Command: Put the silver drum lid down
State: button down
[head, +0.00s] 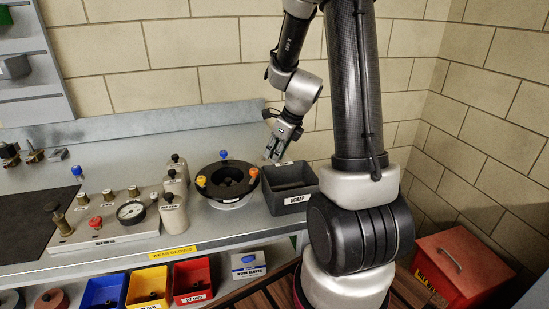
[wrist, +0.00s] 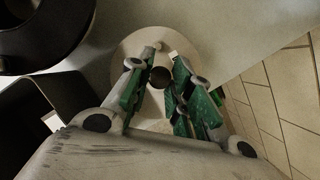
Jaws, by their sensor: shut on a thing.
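My gripper (wrist: 160,80) has green-padded fingers and is shut on the dark knob of the silver drum lid (wrist: 133,45). The lid shows in the wrist view as a pale round disc beyond the fingers, partly hidden by them. In the head view my gripper (head: 277,150) is above the back of the bench, behind the scrap bin and right of the black drum. The lid is hard to make out there. The black round drum (head: 228,195) stands open on the bench, with blue, orange and yellow knobs around its rim.
The grey scrap bin (head: 290,204) stands right of the drum. Several small bottles (head: 174,212) and a gauge panel (head: 108,222) stand to its left. A wall (head: 200,40) rises behind the bench. Coloured bins (head: 192,280) sit on the shelf below; a red box (head: 465,265) is right.

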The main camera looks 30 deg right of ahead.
jog(key=shift+f, duration=0.9)
jog(key=shift+d+f, duration=0.1)
jog(key=shift+f, duration=0.05)
jog(key=c, duration=1.3)
grip_release()
